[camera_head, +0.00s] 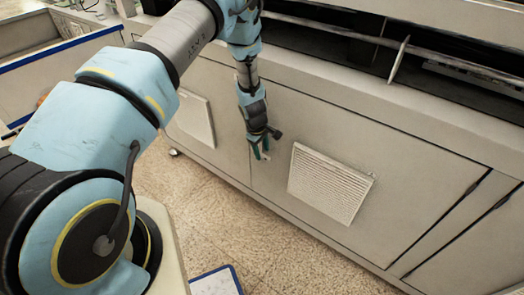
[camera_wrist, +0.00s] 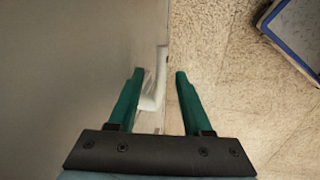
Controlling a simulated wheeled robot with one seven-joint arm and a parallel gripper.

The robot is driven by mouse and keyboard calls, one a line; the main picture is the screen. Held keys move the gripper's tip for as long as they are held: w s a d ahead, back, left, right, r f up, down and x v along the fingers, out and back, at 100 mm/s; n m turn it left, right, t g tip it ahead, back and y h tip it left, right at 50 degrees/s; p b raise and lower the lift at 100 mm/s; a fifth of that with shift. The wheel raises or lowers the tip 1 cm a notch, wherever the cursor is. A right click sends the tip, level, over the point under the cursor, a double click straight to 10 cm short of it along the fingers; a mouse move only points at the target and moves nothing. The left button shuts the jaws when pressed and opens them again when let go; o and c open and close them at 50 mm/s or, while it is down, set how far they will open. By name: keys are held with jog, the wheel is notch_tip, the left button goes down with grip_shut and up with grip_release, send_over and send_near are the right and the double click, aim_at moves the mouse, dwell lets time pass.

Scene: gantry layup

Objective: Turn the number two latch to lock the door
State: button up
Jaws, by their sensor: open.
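A pale cabinet door (camera_head: 300,110) fills the middle of the head view. It also shows as the grey surface at the left of the wrist view (camera_wrist: 70,70). A small white latch (camera_wrist: 160,62) sticks out from it in the wrist view. My gripper (camera_head: 261,152) hangs low in front of the cabinet, left of a slatted vent. In the wrist view its green fingers (camera_wrist: 159,72) are open, with the latch showing between them. I cannot tell whether they touch it. The latch's number cannot be read, and it is mostly hidden in the head view.
A slatted vent (camera_head: 328,184) is right of my gripper, and another vent (camera_head: 193,116) is left. Speckled floor (camera_head: 190,190) is open below. A blue-edged pale object (camera_head: 218,281) lies on the floor. A ledge with dark openings (camera_head: 330,45) runs above.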

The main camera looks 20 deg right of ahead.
jog(key=shift+d+f, duration=0.1)
jog(key=shift+f, duration=0.4)
grip_shut()
dwell(1.2)
